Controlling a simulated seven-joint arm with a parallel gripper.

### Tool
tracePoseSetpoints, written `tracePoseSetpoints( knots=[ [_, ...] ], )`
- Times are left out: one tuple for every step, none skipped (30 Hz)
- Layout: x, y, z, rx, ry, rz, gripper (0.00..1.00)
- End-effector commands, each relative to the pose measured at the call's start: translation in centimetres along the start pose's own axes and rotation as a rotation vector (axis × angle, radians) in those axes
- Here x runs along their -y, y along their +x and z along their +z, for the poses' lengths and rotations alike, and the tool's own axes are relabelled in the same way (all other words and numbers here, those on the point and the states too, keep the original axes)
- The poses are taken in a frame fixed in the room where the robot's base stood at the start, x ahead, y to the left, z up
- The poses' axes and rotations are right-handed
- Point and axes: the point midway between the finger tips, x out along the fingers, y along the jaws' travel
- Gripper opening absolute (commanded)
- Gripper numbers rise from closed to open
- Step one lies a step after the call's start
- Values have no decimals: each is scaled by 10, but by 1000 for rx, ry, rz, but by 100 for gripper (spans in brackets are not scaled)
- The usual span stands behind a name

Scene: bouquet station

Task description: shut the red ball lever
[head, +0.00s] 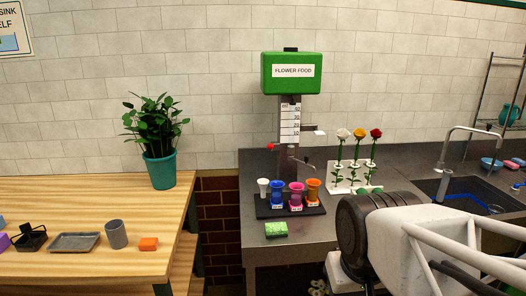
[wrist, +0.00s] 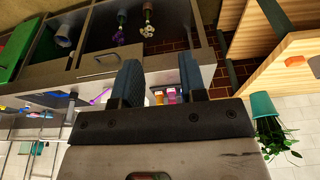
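The red ball lever (head: 271,147) sticks out to the left from the column of the flower food dispenser (head: 291,75), just below its scale. The dispenser has a green top with a white label. Its spout (head: 306,164) hangs above the cups. My gripper (wrist: 160,80) shows in the wrist view with its two dark fingers apart and nothing between them. It is well away from the lever, and I cannot make out the lever in the wrist view. In the head view my arm fills the lower right and my fingers do not show.
A black tray (head: 262,212) with several coloured cups stands under the dispenser. A white rack (head: 337,184) with three roses is to the right, then a sink (head: 470,196). A wooden table (head: 60,190) with a potted plant (head: 158,170) is left.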

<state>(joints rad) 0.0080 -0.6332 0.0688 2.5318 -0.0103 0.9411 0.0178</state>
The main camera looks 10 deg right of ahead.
Motion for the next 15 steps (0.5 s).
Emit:
tracePoseSetpoints(
  knots=[
    [0,0,-1,-2,1,-1,31],
    [0,0,-2,-4,3,-1,26],
    [1,0,-5,-8,6,-3,20],
    [1,0,-7,-12,10,-4,15],
    [2,0,-10,-18,14,-6,11],
    [3,0,-14,-28,22,-9,5],
    [3,1,-18,-36,28,-12,0],
    [4,1,-22,-45,35,-16,0],
    [6,2,-30,-60,47,-21,0],
    [7,2,-36,-71,58,-26,0],
    [8,2,-43,-85,69,-31,0],
    [10,2,-53,-106,85,-39,0],
    [12,3,-60,-122,99,-45,0],
    [14,3,-69,-139,113,-52,0],
    [16,4,-81,-163,135,-62,0]
  ],
)
